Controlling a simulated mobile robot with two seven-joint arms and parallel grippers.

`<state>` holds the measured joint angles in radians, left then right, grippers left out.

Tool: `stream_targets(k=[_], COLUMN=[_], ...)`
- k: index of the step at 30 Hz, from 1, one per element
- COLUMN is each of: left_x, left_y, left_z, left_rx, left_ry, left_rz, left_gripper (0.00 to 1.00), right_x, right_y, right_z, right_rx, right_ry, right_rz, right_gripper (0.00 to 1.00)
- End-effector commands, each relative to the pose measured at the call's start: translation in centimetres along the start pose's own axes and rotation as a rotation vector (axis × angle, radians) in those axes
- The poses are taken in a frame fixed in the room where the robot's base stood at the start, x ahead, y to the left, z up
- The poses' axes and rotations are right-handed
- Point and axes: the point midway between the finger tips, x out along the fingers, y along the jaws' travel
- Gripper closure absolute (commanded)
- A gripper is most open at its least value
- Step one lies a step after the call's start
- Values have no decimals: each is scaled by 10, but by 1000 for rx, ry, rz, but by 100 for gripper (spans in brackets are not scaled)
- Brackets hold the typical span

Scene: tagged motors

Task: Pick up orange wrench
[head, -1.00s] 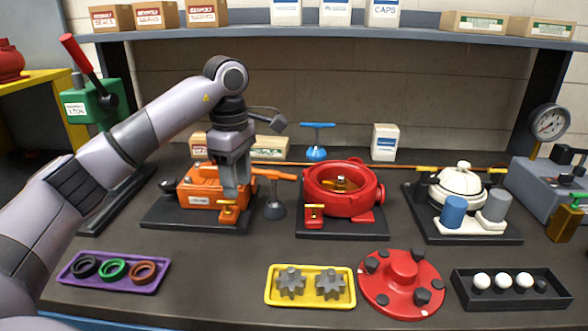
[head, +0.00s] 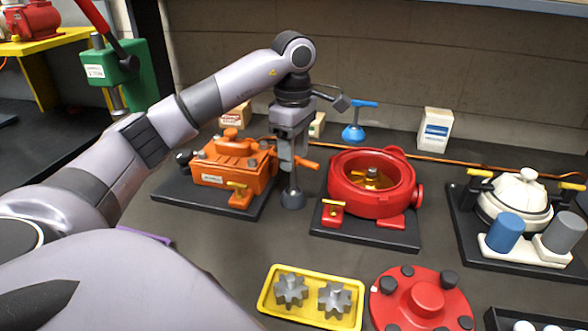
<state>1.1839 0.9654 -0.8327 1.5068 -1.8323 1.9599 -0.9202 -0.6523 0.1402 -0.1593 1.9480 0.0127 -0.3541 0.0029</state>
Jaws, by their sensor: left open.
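An orange wrench (head: 307,163) sits at the top of a small dark stand (head: 292,198) between the orange motor and the red motor. Only part of it shows, sticking out to the right of my fingers. My left gripper (head: 288,163) points down at the wrench and the stand top, with its jaws open. The fingers hide part of the wrench, and I cannot tell whether they touch it. My right gripper is not in view.
The orange motor (head: 236,160) is close left of my gripper; the open red motor (head: 372,183) is right. A blue T-handled tool (head: 354,131) stands behind. A yellow gear tray (head: 268,302) and red cover (head: 398,305) lie in front. A white motor (head: 513,196) is far right.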

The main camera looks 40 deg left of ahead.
Motion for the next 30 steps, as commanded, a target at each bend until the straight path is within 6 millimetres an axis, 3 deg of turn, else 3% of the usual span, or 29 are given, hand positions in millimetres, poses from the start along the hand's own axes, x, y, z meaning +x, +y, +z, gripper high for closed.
stream_targets(k=[7,16,17,21,30], left_x=[32,37,37,37,36], left_y=[-3,-3,-3,-3,-3], left_z=[0,0,0,0,0], left_rx=[-2,-1,-1,-1,-2], left_ry=[1,0,0,0,0], left_rz=[-2,1,1,0,2], left_gripper=[53,53,56,100,100], right_x=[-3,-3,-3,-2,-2], right_y=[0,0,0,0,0], right_z=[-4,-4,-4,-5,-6], right_rx=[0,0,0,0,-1], right_ry=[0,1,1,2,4], right_rz=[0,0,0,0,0], right_gripper=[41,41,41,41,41])
